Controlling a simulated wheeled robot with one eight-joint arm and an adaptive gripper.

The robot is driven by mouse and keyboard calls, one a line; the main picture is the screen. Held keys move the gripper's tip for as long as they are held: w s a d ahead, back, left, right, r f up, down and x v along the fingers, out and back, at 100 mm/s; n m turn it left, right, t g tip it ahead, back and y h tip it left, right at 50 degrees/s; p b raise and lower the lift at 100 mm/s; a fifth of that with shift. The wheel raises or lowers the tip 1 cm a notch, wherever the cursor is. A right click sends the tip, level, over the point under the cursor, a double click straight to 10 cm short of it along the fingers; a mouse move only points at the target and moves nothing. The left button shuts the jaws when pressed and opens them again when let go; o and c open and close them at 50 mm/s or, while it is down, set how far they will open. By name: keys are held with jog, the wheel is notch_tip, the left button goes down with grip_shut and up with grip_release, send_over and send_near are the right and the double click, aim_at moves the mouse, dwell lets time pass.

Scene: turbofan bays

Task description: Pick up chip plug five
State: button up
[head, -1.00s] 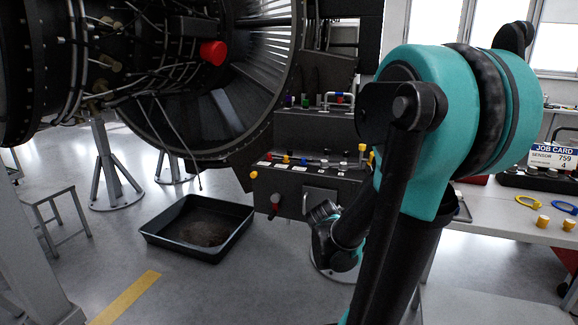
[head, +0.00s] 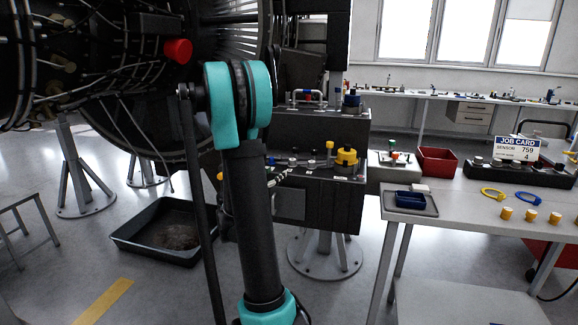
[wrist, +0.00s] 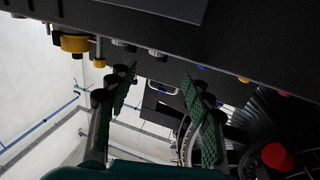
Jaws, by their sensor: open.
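A dark gearbox block (head: 335,205) stands beside the engine in the head view. Small coloured and silver plugs sit along its ledge, among them a yellow plug (head: 329,147) and a larger yellow fitting (head: 346,157). I cannot read any numbers, so I cannot tell which is chip plug five. In the wrist view my gripper (wrist: 158,86) is open and empty, with its two green pads apart. The block (wrist: 150,25) fills the top, with a yellow fitting (wrist: 75,43) to the left and silver plugs (wrist: 157,55) near the gap. In the head view my arm hides part of the block.
A black drip tray (head: 128,237) lies on the floor at left, and a red cap (head: 178,50) sits on the engine. At right, a workbench (head: 455,217) bears a blue tray (head: 410,199), a red bin (head: 437,160), several yellow cylinders (head: 531,215) and a job card (head: 516,149).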

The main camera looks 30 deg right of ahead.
aim_at(290, 163)
jog(key=x, duration=1.2)
jog(key=shift+s, duration=0.1)
grip_shut()
